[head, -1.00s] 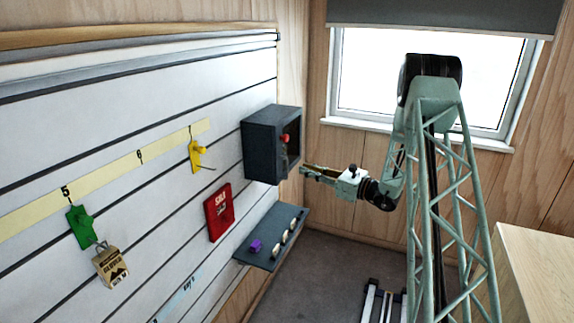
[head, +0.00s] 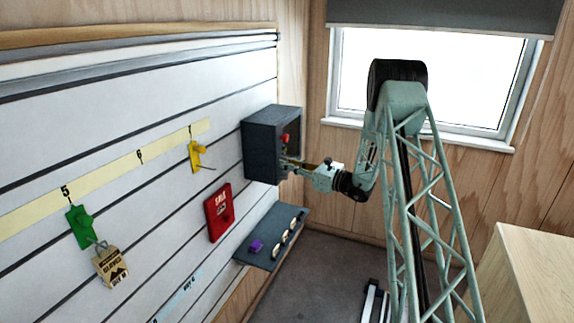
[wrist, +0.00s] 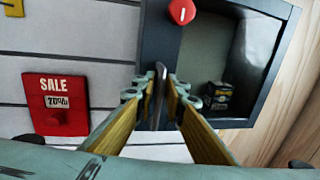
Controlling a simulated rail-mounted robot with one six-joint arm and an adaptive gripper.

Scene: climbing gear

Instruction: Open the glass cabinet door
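The dark grey cabinet (head: 262,150) is mounted on the slatted wall, and its front looks shut. In the wrist view its glass door (wrist: 250,50) fills the upper right, with a red knob (wrist: 182,11) on the frame at its left. A thin upright dark handle (wrist: 158,90) stands out from the frame. My gripper (head: 290,163) is at the cabinet's front. In the wrist view its yellow fingers (wrist: 157,95) are either side of the handle, with small gaps seeming to show, so it looks open. Whether a finger touches the handle is hard to tell.
A small dark box (wrist: 218,95) shows behind the glass. A red sale sign (head: 218,212) hangs left of the cabinet. A grey shelf (head: 272,238) with a purple item and several pale rings is below.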

